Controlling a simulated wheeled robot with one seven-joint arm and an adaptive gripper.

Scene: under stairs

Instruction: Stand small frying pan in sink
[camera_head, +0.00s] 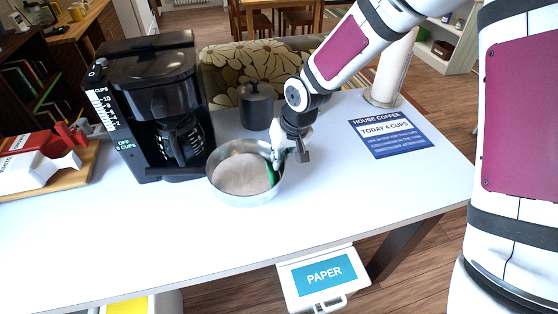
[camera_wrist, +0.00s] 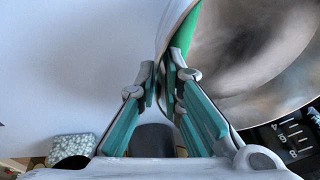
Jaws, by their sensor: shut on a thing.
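A round metal pan or bowl (camera_head: 232,190) with a brownish inside stands on the white table, in front of the coffee maker; I see no handle on it. Its inside fills the upper right of the wrist view (camera_wrist: 255,60). My gripper (camera_head: 277,168) reaches down at its right rim. In the wrist view my fingers (camera_wrist: 162,78) are shut on the rim, one on each side of the wall. A bright green strip (camera_wrist: 186,28) shows along the inside of the rim; I cannot tell what it belongs to. I see no sink.
A black coffee maker (camera_head: 155,100) stands close behind left, and a dark lidded canister (camera_head: 257,108) behind. A blue coffee sign (camera_head: 388,138) lies to the right, near a paper-towel-like roll (camera_head: 390,75). The table's front is clear. A PAPER bin (camera_head: 322,278) sits below the edge.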

